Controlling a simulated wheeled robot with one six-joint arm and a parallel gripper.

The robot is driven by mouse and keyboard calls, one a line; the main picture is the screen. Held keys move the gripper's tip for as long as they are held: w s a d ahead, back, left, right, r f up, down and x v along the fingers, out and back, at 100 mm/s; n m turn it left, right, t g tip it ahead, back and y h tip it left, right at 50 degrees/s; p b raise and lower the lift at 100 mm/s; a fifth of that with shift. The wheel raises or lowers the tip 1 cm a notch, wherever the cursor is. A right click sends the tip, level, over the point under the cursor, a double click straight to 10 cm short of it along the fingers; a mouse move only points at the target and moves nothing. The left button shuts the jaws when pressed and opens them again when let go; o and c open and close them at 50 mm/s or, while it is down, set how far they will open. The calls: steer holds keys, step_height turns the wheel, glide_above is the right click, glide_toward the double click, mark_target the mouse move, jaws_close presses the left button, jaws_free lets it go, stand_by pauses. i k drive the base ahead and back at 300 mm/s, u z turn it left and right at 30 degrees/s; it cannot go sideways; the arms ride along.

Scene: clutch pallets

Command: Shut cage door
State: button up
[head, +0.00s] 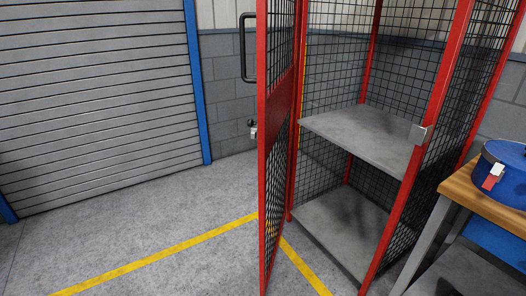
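The cage door (267,150) is a tall red frame with black mesh, standing open and swung out to the left of the cage. A black pull handle (243,48) and a small latch (252,130) are on its left side. The red-framed mesh cage (419,150) is open at the front and shows its inside. A grey catch plate (419,134) sits on the cage's right front post. My gripper is not in view.
The cage's grey shelf (362,135) and grey floor (345,222) look empty. A wooden-topped bench (470,193) with a blue round container (508,176) stands at the right. Yellow lines (160,262) cross the grey floor; the left floor is clear. A shutter (95,90) stands behind.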

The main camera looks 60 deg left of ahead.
mark_target(274, 105)
steer(key=k, duration=0.1)
steer(key=u, duration=3.1)
steer(key=i, duration=1.55)
steer(key=z, duration=1.6)
steer(key=k, duration=0.45)
steer(key=z, duration=0.75)
steer(key=i, duration=0.35)
